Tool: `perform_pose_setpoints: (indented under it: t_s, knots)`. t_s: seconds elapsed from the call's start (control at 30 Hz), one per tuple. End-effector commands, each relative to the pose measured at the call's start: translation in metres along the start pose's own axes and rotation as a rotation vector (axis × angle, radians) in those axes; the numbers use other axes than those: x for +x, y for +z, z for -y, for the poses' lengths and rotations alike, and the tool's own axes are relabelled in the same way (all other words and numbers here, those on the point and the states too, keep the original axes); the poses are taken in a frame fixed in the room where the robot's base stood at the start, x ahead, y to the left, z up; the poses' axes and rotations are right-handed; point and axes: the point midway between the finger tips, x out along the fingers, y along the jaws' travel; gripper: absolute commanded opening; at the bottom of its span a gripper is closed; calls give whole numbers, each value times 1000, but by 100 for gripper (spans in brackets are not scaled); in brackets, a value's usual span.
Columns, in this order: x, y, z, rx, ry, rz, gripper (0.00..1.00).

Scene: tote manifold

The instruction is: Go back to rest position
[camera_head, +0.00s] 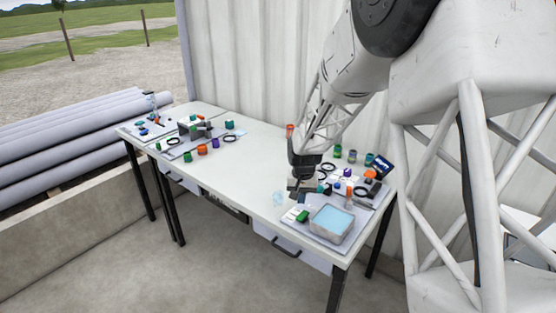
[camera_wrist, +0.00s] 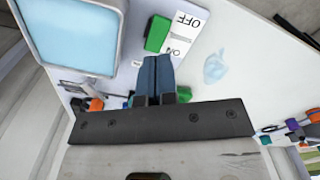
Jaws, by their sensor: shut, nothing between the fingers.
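My gripper (camera_wrist: 153,70) is shut and empty, with its two blue-grey fingers pressed together in the wrist view. In the head view my gripper (camera_head: 302,197) hangs low over the right part of the white table (camera_head: 258,155). It is beside the metal tote (camera_head: 348,238), which holds light blue liquid. The fingertips lie near a green switch (camera_wrist: 158,34) on a white plate marked ON and OFF. I cannot tell whether they touch it. The green switch also shows in the head view (camera_head: 302,216).
Several coloured caps and fittings, such as an orange one (camera_head: 202,149), stand on the table. A clear bluish piece or puddle (camera_head: 278,198) lies left of my gripper. A corrugated wall (camera_head: 250,70) rises behind. The table's middle front is largely clear.

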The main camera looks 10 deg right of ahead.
Motion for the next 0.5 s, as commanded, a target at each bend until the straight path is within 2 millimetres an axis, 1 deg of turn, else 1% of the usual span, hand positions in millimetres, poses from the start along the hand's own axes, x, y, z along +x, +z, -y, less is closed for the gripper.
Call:
perform_pose_setpoints:
  t_s: [0.13,0.23,0.37,0.5]
  knots:
    - [-5,3,-1,-2,-1,-3,0]
    - [-14,9,-3,-6,-2,-8,0]
    - [-33,22,-7,-16,-4,-19,0]
    - [-59,44,-14,-33,-8,-34,0]
